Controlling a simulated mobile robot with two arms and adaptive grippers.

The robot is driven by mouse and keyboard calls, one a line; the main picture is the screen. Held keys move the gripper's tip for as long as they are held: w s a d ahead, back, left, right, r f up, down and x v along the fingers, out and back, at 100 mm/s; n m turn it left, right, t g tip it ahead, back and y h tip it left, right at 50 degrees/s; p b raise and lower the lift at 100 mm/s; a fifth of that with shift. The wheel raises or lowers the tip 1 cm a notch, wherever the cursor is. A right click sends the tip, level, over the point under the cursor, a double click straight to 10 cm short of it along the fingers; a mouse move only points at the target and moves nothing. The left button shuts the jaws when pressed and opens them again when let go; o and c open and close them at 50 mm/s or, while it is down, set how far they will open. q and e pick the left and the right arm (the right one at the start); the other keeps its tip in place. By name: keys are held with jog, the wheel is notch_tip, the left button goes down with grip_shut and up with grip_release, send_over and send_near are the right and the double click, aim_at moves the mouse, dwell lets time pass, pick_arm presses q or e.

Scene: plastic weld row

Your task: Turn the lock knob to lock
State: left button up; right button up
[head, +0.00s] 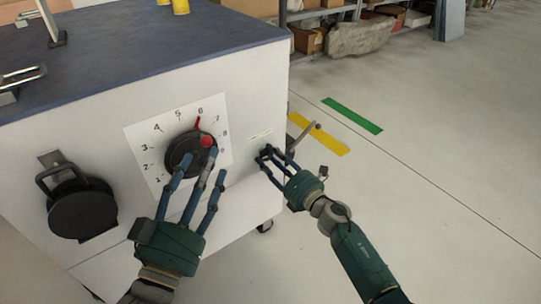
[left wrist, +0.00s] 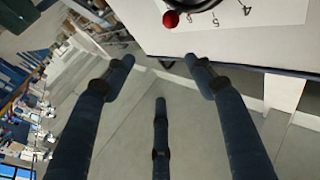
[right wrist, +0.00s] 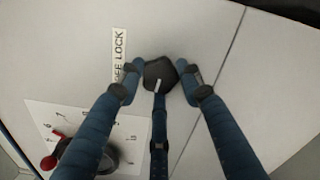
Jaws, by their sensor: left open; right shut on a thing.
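The lock knob (right wrist: 160,74) is a small black knob with a white pointer mark on the cabinet's pale front panel, beside a label (right wrist: 119,55) of which "LOCK" is readable. My right gripper (right wrist: 158,82) is shut on the knob, with fingers on both sides of it. In the head view my right gripper (head: 272,158) is at the right part of the panel, and its fingers mostly hide the knob. My left gripper (head: 195,172) is open and empty in front of the large dial; it also shows open in the left wrist view (left wrist: 160,80).
A black dial (head: 181,150) with a red ball and a red pointer sits on a numbered white plate (head: 139,137). A black round part (head: 82,212) hangs from a bracket at the left. The cabinet's dark top (head: 150,50) is above. Open floor lies to the right.

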jog(key=m, duration=0.1)
jog(key=m+p, duration=0.1)
jog(key=m, duration=0.1)
jog(key=shift+s+a+f+m, duration=0.15)
jog(key=shift+s+f+m, duration=0.1)
jog(key=shift+f+m, duration=0.05)
jog(key=m+p, duration=0.2)
jog(key=m, duration=0.1)
jog(key=shift+m, duration=0.3)
pick_arm(q)
jog(key=s+a+f+g+y, duration=0.1)
jog(key=f+g, duration=0.3)
jog(key=f, duration=0.5)
jog(key=s+a+f+g+y, duration=0.2)
jog(key=s+f+g, duration=0.2)
jog(key=f, duration=0.5)
jog(key=shift+a+g, duration=0.35)
jog(key=shift+g, duration=0.25)
pick_arm(e)
jog(key=shift+a+m, duration=0.1)
jog(key=shift+m, duration=0.3)
pick_arm(q)
jog(key=shift+s, duration=0.1)
pick_arm(e)
jog(key=o, duration=1)
jog(key=shift+o, duration=0.7)
jog(key=shift+r, duration=0.15)
